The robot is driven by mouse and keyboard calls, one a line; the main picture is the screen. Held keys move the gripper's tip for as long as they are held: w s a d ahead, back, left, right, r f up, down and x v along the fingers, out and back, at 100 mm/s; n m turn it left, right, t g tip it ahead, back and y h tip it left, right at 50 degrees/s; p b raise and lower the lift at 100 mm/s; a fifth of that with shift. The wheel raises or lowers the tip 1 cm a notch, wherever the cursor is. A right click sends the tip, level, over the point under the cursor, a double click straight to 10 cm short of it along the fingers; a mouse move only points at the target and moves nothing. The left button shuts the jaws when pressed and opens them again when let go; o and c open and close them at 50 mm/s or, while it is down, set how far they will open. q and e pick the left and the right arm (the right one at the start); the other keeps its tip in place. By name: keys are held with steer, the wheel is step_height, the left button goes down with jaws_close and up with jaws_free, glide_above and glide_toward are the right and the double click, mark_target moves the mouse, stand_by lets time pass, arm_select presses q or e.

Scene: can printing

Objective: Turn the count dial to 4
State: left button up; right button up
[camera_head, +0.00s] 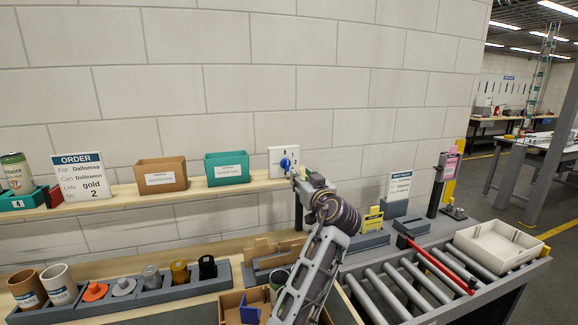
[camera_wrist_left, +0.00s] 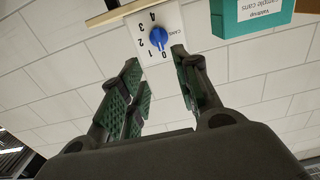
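The count dial is a blue knob (camera_head: 286,163) on a white plate (camera_head: 275,153) against the wall, at the right end of the wooden shelf. In the left wrist view the knob (camera_wrist_left: 158,36) is upside down, with 0 to 4 printed around it on the plate. Its pointer seems to lie near the 0, but it is small. My left gripper (camera_head: 294,172) is just in front of the dial in the head view. Its green-padded fingers (camera_wrist_left: 156,62) are open in the wrist view, one on each side of the dial and apart from it. My right gripper is not in view.
A teal box (camera_head: 227,169) and a brown box (camera_head: 162,175) stand left of the dial on the shelf. An order sign (camera_head: 82,175) is further left. Below are a grey holder row (camera_head: 180,287) with cups and lids, and a roller conveyor (camera_head: 400,285) with a white tray (camera_head: 497,245).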

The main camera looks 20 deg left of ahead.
arm_select(q)
steer(key=p, duration=0.2)
glide_toward(288, 163)
steer(key=x, duration=0.4)
steer(key=shift+p+x, duration=0.4)
steer(key=shift+x, duration=1.9)
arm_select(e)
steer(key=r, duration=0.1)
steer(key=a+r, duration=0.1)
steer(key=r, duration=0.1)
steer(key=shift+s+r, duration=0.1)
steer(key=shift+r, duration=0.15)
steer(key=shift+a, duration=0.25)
arm_select(q)
jaws_close()
